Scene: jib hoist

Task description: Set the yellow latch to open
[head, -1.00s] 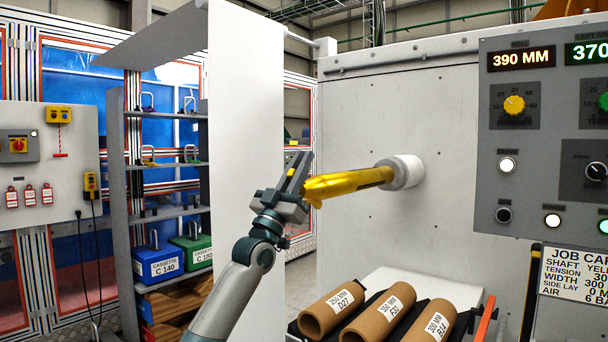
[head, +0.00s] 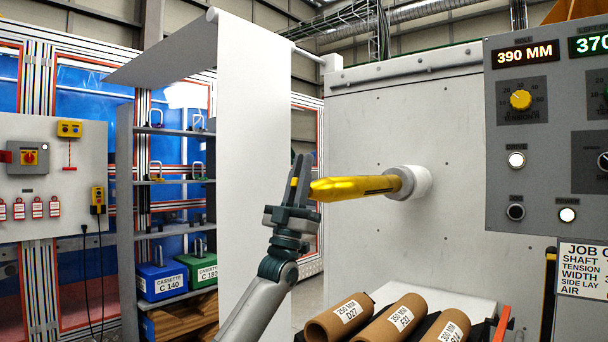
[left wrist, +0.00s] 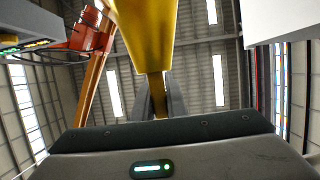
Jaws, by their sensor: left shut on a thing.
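The yellow shaft (head: 352,188) sticks out to the left from a pale round hub on the white machine wall. Its free end is beside my left gripper (head: 301,170), whose fingers point upward. A small yellow piece, which looks like the latch (head: 294,187), shows between the fingers. In the left wrist view, the yellow shaft (left wrist: 146,32) looms above, and the narrow yellow latch (left wrist: 158,82) runs down between my left fingers (left wrist: 158,98). The fingers are shut on it. The gripper hides part of the latch. My right gripper is out of view.
A control panel (head: 546,190) stands at the right. Several brown cardboard cores (head: 395,322) lie below the shaft. A white web sheet (head: 255,150) hangs behind my left arm. Shelving (head: 122,210) with cassettes stands further left. The left wrist view shows an orange crane post (left wrist: 88,75).

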